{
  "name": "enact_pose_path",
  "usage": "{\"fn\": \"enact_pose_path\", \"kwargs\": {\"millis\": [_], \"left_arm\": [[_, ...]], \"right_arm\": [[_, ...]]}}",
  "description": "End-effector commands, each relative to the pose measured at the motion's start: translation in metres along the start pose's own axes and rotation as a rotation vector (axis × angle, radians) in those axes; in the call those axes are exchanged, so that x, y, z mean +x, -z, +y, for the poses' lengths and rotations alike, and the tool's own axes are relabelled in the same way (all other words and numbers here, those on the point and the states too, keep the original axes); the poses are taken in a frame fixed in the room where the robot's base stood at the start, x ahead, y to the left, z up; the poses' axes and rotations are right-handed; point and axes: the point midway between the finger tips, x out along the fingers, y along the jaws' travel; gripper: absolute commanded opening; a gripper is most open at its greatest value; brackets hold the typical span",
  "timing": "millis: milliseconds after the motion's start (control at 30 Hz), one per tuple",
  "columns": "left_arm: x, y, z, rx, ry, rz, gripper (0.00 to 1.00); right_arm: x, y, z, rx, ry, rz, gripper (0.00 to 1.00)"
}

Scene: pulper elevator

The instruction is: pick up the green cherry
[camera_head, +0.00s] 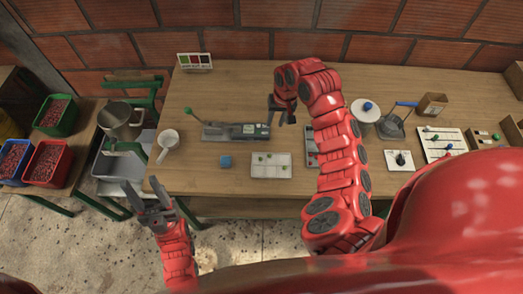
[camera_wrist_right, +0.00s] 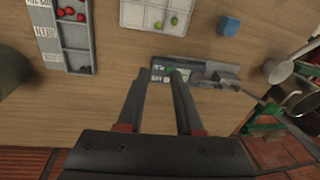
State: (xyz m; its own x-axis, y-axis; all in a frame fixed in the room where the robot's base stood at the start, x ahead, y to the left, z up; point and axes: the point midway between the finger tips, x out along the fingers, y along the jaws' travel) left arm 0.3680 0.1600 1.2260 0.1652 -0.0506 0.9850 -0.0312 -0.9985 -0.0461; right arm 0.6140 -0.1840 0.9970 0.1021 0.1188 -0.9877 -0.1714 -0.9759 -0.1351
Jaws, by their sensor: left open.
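Small green cherries (camera_wrist_right: 174,20) lie in a white compartment tray (camera_head: 270,176) at the front middle of the table. The tray also shows at the top of the right wrist view (camera_wrist_right: 133,14), with a second green cherry (camera_wrist_right: 158,25) near its edge. My right gripper (camera_head: 280,118) is above the table behind the tray, apart from it. Its parted fingers (camera_wrist_right: 159,77) hold nothing, and the cherries lie beyond the tips in the wrist view. My left gripper (camera_head: 142,184) is open and empty, off the table's front left edge.
A blue cube (camera_head: 225,161) sits left of the tray. A grey device (camera_head: 235,131) lies behind it. A grey tray with red cherries (camera_wrist_right: 75,35) is beside the white tray, partly hidden by my right arm in the head view.

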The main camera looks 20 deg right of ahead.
Motion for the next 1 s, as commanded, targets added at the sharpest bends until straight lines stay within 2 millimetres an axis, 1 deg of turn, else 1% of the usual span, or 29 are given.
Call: {"fn": "enact_pose_path", "kwargs": {"millis": [33,100,167,267,333,467,700,867,1000], "left_arm": [[0.005,0.001,0.000,0.000,0.000,0.000,0.50],[0.006,0.001,0.000,0.000,0.000,0.000,0.50],[0.004,0.001,0.000,0.000,0.000,0.000,0.50],[0.000,0.000,0.000,0.000,0.000,0.000,0.50],[-0.004,-0.001,0.000,0.000,0.000,0.000,0.50],[-0.014,-0.002,0.001,0.000,0.000,0.000,0.50],[-0.038,-0.006,0.002,0.000,0.000,0.000,0.50],[-0.040,-0.007,0.002,0.000,0.000,0.000,0.50],[-0.037,-0.006,0.002,0.000,0.000,0.000,0.50]], "right_arm": [[-0.011,-0.006,0.000,0.001,-0.009,-0.033,0.35],[-0.015,-0.013,0.001,0.004,-0.018,-0.065,0.35],[-0.013,-0.017,0.002,0.005,-0.023,-0.081,0.35],[-0.001,-0.019,0.004,0.006,-0.024,-0.087,0.35],[0.011,-0.020,0.004,0.005,-0.022,-0.085,0.35],[0.036,-0.022,0.004,0.005,-0.021,-0.083,0.35],[0.084,-0.026,0.005,0.005,-0.020,-0.081,0.35],[0.102,-0.027,0.006,0.006,-0.023,-0.081,0.35],[0.107,-0.029,0.006,0.005,-0.024,-0.083,0.35]]}}
